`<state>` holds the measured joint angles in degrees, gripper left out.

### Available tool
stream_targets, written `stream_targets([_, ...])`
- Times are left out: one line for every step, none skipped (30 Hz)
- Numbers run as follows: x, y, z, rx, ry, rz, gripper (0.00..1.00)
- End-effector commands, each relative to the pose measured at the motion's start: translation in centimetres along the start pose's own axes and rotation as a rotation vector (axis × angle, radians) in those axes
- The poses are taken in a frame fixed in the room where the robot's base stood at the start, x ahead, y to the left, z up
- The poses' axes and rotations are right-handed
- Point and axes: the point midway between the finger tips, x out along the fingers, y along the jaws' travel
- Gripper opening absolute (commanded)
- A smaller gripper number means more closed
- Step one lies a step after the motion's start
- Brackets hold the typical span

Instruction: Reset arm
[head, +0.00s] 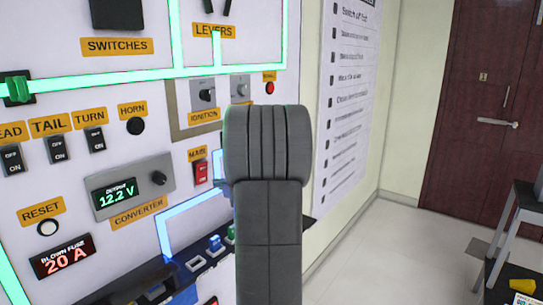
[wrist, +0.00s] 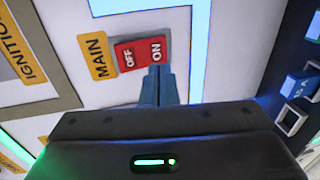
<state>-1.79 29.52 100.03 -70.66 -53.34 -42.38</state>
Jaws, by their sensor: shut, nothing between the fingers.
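My arm (head: 268,200) rises in the middle of the head view and hides part of the panel. My gripper (wrist: 158,72) shows in the wrist view, its blue fingers shut with nothing between them. The fingertips are at the lower edge of the red MAIN rocker switch (wrist: 140,53), by its ON side; I cannot tell whether they touch it. The same MAIN switch (head: 201,171) shows in the head view just left of my arm. In the head view the gripper is mostly hidden behind the arm.
The panel holds an ignition switch (head: 207,95), a converter (head: 130,190) reading 12.2 V, and a blown fuse display (head: 63,256) reading 20 A. Blue fuses (head: 215,243) sit on a ledge below. Open floor (head: 390,255) lies right, with a stool (head: 520,220) and a door (head: 485,110).

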Motion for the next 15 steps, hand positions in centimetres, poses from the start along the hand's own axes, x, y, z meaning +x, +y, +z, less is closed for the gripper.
stream_targets([-1.1, -0.2, 0.1, 0.0, -0.005, 0.002, 0.0])
stream_targets([-1.6, -0.2, 0.1, -0.001, -0.004, 0.003, 0.0])
stream_targets([-2.3, -0.2, 0.1, 0.0, -0.004, 0.002, 0.0])
stream_targets([-2.7, -0.2, 0.1, 0.0, -0.004, 0.002, 0.0])
stream_targets([-3.0, -0.2, 0.1, 0.001, -0.003, 0.002, 0.0])
stream_targets([-3.4, -0.2, 0.1, 0.001, -0.002, 0.003, 0.0])
stream_targets([-3.6, -0.2, 0.0, 0.0, -0.002, 0.003, 0.0])
stream_targets([-3.7, -0.2, 0.0, 0.0, -0.001, 0.003, 0.0])
stream_targets([-3.9, -0.1, 0.0, 0.0, -0.001, 0.002, 0.0])
stream_targets([-3.9, -0.1, 0.0, 0.0, -0.001, 0.002, 0.0])
stream_targets([-3.9, -0.1, 0.0, 0.0, 0.0, 0.002, 0.0])
stream_targets([-3.9, -0.1, 0.0, 0.0, 0.0, 0.002, 0.0])
stream_targets([-3.9, -0.1, 0.0, 0.0, 0.0, 0.002, 0.0])
stream_targets([-3.9, -0.1, 0.0, 0.0, 0.0, 0.002, 0.0])
stream_targets([-3.9, -0.1, 0.0, 0.0, 0.0, 0.002, 0.0])
